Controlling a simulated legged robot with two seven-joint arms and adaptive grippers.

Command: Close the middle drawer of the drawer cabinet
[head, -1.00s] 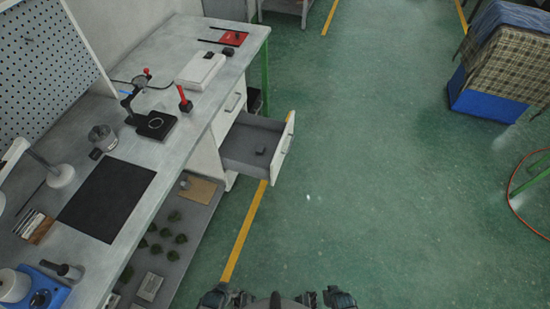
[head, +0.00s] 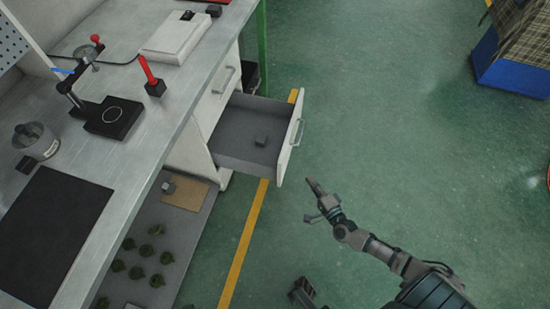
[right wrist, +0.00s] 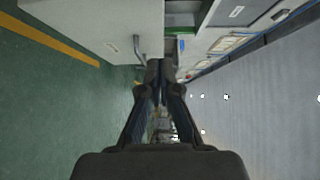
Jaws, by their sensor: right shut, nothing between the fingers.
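The white drawer cabinet (head: 213,98) stands under the bench. The drawer's white front (head: 289,150) has a metal handle (head: 299,132). My right gripper (head: 312,184) is shut and empty, low and just right of the drawer front, apart from it in the head view. In the right wrist view the shut fingertips (right wrist: 161,68) are near a white panel (right wrist: 100,25) with a handle (right wrist: 137,47). A dark part (head: 303,293) at the bottom edge may be my left gripper; its jaws are unclear.
The bench top (head: 150,150) carries a black mat (head: 45,235), a stand (head: 115,117) and a white device (head: 180,38). A lower shelf (head: 185,240) holds several green pieces. The green floor (head: 400,130) right of the drawer is clear; a blue box (head: 515,70) stands farther off.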

